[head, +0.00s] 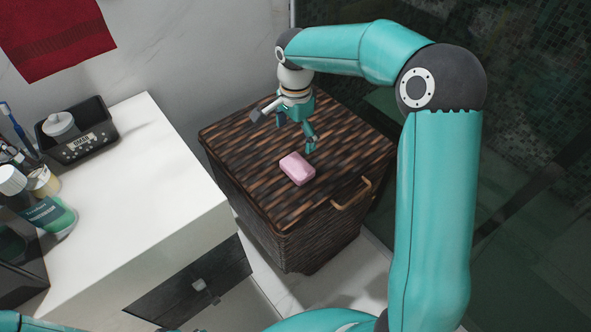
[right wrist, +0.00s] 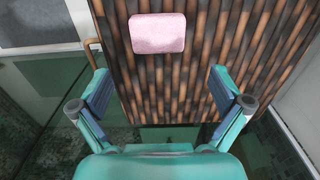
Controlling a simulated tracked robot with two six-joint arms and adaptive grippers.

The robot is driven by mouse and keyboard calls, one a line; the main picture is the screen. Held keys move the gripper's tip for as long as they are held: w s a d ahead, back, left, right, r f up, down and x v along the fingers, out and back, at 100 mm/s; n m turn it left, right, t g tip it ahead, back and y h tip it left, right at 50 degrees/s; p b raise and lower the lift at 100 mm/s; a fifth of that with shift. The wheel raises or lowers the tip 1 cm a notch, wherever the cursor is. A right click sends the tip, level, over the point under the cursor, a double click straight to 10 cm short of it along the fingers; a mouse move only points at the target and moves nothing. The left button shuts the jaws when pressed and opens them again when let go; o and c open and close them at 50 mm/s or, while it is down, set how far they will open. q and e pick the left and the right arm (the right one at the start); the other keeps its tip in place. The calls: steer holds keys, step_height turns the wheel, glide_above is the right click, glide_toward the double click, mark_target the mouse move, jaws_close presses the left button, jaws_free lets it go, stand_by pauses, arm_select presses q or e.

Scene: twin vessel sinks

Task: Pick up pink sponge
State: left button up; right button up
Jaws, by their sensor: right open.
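The pink sponge (head: 297,168) lies flat on the lid of the woven brown basket (head: 240,135), near the lid's middle. In the right wrist view the sponge (right wrist: 158,33) shows at the top, beyond the fingertips and roughly between them. My right gripper (head: 283,130) is above the lid, behind the sponge in the head view. Its fingers are spread wide with nothing between them, as the right wrist view (right wrist: 160,88) also shows. It does not touch the sponge. My left gripper is not in view.
A white counter (head: 150,180) stands left of the basket, with a dark tray (head: 75,132), bottles (head: 45,205) and toothbrushes on it. The basket has a handle (head: 351,194) at its front right. A red towel (head: 55,35) hangs on the wall. The lid around the sponge is clear.

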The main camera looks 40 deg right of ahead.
mark_target(297, 165)
steer(key=f, duration=0.6)
steer(key=f+b, duration=0.1)
steer(key=f, duration=0.5)
steer(key=shift+s+d+f, duration=0.1)
steer(key=shift+s+d, duration=0.05)
steer(key=shift+s, duration=0.05)
steer(key=c, duration=0.5)
